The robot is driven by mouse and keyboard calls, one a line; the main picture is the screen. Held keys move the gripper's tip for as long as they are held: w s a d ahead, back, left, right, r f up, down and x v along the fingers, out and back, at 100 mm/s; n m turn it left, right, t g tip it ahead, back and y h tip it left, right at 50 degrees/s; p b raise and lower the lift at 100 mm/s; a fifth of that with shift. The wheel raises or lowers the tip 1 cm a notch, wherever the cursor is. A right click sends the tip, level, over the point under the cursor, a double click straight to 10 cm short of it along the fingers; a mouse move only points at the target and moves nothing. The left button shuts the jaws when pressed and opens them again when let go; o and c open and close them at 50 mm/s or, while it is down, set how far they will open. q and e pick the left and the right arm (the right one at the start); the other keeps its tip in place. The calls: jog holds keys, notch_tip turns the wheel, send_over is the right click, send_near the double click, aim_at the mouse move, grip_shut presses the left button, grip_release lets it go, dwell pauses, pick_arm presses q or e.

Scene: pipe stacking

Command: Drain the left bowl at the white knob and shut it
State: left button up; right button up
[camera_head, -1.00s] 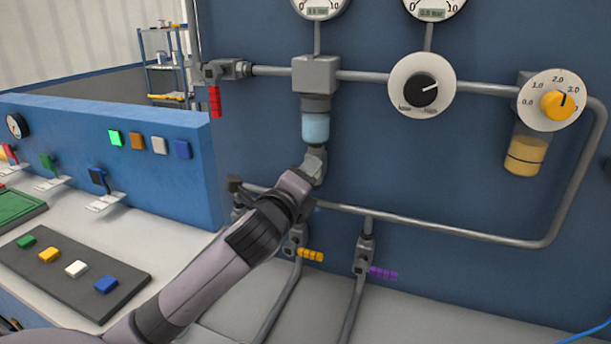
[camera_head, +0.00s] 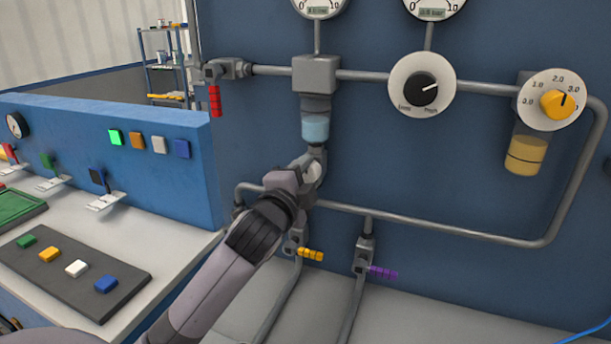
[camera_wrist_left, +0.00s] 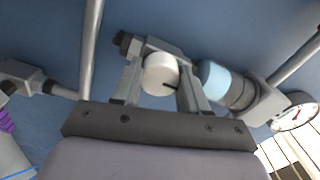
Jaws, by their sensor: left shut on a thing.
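The left bowl (camera_head: 315,128) hangs below a grey block on the pipe and looks light blue. The white knob (camera_wrist_left: 160,75) sits below the bowl and has a dark slot-like mark. In the wrist view the bowl (camera_wrist_left: 213,80) lies right of the knob. My left gripper (camera_wrist_left: 160,82) is shut on the knob, with one finger on either side of it. In the head view my left gripper (camera_head: 311,170) is just under the bowl and partly hides the knob. My right gripper is in neither view.
A yellow bowl (camera_head: 525,155) hangs at the right under a yellow dial (camera_head: 553,100). A black dial (camera_head: 421,87) sits between the bowls. Red (camera_head: 215,101), orange (camera_head: 311,255) and purple (camera_head: 383,272) valve handles stand around my left arm. A lower pipe (camera_head: 440,226) runs close by.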

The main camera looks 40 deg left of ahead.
pick_arm(q)
jog(key=shift+n, duration=0.3)
jog(key=o, duration=1.1)
jog(key=shift+c, duration=0.2)
jog(key=b+v, duration=0.1)
jog(key=v, duration=0.6)
jog(key=shift+s, duration=0.1)
